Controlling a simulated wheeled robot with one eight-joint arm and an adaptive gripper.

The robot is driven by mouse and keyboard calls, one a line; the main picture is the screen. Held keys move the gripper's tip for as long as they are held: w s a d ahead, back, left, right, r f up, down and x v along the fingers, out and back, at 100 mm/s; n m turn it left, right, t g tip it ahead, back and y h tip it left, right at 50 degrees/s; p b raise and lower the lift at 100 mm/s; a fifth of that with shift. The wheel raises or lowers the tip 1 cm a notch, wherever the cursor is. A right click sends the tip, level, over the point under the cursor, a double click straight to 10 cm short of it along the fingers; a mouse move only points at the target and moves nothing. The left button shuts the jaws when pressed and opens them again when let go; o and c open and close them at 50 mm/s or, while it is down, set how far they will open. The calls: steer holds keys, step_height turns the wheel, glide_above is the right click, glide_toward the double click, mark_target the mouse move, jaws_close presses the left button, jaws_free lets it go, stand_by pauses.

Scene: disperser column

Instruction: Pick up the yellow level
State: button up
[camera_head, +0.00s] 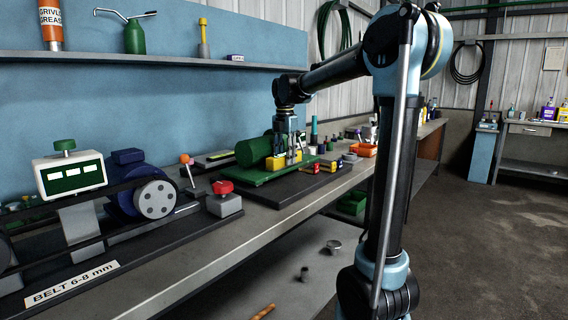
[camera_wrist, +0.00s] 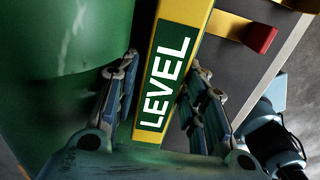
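The yellow level (camera_wrist: 166,75) has a green label reading LEVEL. In the wrist view it runs upright through the middle, between the two fingers of my gripper (camera_wrist: 163,64). A small gap shows at the left finger; the right finger is very close to the level's edge, and contact there is unclear. In the head view the level (camera_head: 280,162) lies on a green plate (camera_head: 262,174) on the bench, with my gripper (camera_head: 287,148) pointing down over it. The fingers are apart, one on each side. Part of the level is hidden by the gripper.
A yellow part with a red end (camera_wrist: 260,37) lies right. A grey box with a red knob (camera_head: 224,203) and an orange bin (camera_head: 362,150) are on the bench.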

jaws_close()
